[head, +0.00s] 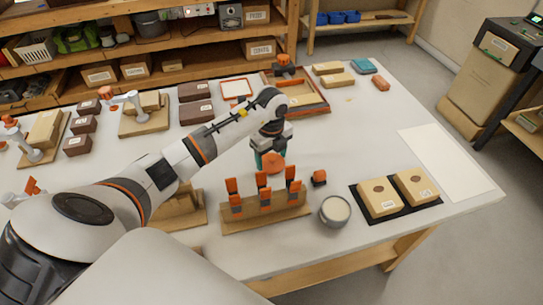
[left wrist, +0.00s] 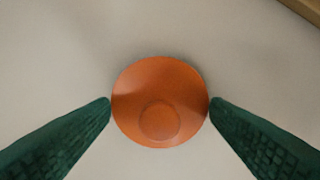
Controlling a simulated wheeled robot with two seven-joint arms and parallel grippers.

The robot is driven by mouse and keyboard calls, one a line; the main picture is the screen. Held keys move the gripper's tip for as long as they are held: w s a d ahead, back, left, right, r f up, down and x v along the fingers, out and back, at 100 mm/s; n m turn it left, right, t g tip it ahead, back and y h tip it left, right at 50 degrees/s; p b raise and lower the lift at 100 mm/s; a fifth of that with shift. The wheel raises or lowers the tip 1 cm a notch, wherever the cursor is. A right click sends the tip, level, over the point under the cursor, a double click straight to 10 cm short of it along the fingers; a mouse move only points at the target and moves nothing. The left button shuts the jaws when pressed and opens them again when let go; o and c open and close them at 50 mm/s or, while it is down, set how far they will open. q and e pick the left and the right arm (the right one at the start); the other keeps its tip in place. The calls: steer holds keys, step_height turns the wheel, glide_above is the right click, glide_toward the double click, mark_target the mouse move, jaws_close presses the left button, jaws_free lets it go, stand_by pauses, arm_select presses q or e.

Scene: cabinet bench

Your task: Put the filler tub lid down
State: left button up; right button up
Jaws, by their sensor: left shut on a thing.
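My left gripper (head: 271,157) reaches down over the table behind the clip rack. It is shut on the orange round filler tub lid (head: 272,165). In the left wrist view the lid (left wrist: 160,90) sits between the two green fingers, which touch its left and right edges. A small round knob shows on the lid. The lid looks close to the bare table top, but I cannot tell if it touches. The filler tub (head: 334,211) stands uncovered at the front, pale filler showing inside. My right gripper is not in view.
A wooden rack with orange clips (head: 265,209) stands just in front of the lid. A small orange-and-dark block (head: 319,178) lies right of it. Two boxes sit on a black mat (head: 397,215) at the right. Bare table (head: 350,135) lies behind and right of the gripper.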

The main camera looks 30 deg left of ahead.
mark_target(272, 157)
arm_select(q)
steer(key=shift+f, duration=0.3)
steer(key=o, duration=0.9)
steer(key=shift+f, duration=0.15)
steer(key=shift+r, duration=0.35)
step_height(272, 157, up, 12)
steer(key=shift+f+b, duration=0.15)
steer(key=shift+b, duration=0.4)
